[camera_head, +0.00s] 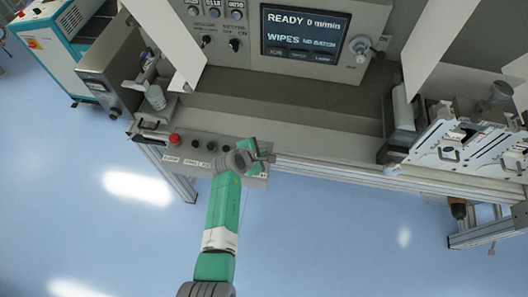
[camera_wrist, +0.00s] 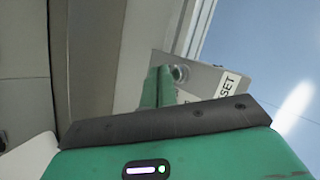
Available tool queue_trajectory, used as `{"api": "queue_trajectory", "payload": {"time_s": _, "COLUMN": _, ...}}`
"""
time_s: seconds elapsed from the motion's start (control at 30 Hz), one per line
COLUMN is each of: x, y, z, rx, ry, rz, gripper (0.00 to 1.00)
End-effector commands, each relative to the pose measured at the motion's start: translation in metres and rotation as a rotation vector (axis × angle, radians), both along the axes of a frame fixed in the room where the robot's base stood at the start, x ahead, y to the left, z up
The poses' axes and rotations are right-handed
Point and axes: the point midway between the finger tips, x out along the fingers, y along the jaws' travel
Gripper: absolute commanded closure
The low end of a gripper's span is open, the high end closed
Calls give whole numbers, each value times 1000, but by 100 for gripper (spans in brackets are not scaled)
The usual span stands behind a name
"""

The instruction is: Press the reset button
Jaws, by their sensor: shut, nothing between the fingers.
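The control panel (camera_head: 185,160) is a grey box on the machine's front rail, with a red mushroom button (camera_head: 174,138) at its left and several dark knobs or buttons along it. My gripper (camera_head: 268,157) is over the panel's right end, its small fingers shut and empty. In the wrist view a label ending in "SET" (camera_wrist: 229,86) shows on the panel's grey face, partly cut off by my gripper body. A small round silvery button (camera_wrist: 180,73) sits near that label. Contact between my fingertips and any button cannot be made out. In the head view my arm hides part of the panel.
A screen (camera_head: 305,30) reading "READY 0 m/min" stands above a grey trough. White web sheets (camera_head: 165,35) hang at left and right (camera_head: 435,45). A metal bracket assembly (camera_head: 465,145) juts out at right. The blue floor in front is clear.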

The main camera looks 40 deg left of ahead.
Motion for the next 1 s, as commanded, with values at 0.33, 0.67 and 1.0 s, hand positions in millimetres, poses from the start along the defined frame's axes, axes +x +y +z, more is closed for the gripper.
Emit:
{"api": "queue_trajectory", "payload": {"time_s": 0.33, "x": 0, "y": 0, "z": 5, "rx": 0, "ry": 0, "rz": 0, "gripper": 100}}
{"api": "queue_trajectory", "payload": {"time_s": 0.67, "x": 1, "y": 0, "z": 33, "rx": 0, "ry": -1, "rz": -1, "gripper": 100}}
{"api": "queue_trajectory", "payload": {"time_s": 1.0, "x": 0, "y": 0, "z": 57, "rx": 1, "ry": 0, "rz": -1, "gripper": 100}}
